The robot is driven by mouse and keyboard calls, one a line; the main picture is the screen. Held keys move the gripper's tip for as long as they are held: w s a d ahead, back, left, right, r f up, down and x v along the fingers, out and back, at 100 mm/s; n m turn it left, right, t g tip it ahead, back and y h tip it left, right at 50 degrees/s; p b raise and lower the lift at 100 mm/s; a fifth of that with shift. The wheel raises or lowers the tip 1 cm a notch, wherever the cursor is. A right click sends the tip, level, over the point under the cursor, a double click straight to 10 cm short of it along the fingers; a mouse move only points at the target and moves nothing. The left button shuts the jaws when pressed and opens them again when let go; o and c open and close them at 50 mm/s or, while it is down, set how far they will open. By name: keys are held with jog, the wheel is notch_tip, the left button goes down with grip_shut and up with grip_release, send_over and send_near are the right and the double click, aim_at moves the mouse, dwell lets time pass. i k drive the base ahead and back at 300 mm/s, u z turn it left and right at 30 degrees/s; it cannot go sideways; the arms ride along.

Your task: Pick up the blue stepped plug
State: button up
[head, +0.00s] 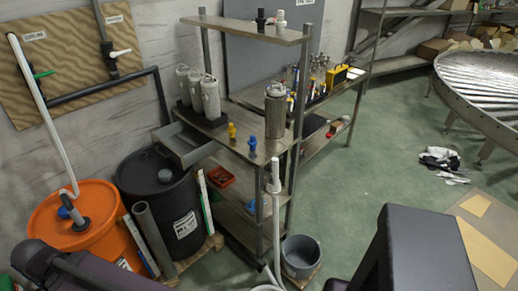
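The blue stepped plug (252,143) stands upright near the front edge of the metal rack's middle shelf (222,133). It is small in the head view, so its steps are hard to make out. Nothing covers the blue plug from this side. My gripper is not in view; only dark parts that look like my own body show at the bottom edge.
A rack post (259,195) rises below the shelf's front corner, beside a white pipe (276,220). Black (165,190) and orange (82,235) drums stand left; a grey bucket (301,257) sits below.

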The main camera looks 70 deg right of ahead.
aim_at(251, 141)
jog(key=u, duration=0.05)
jog(key=k, duration=1.8)
jog(key=z, duration=1.5)
jog(key=i, duration=1)
jog(key=u, duration=0.05)
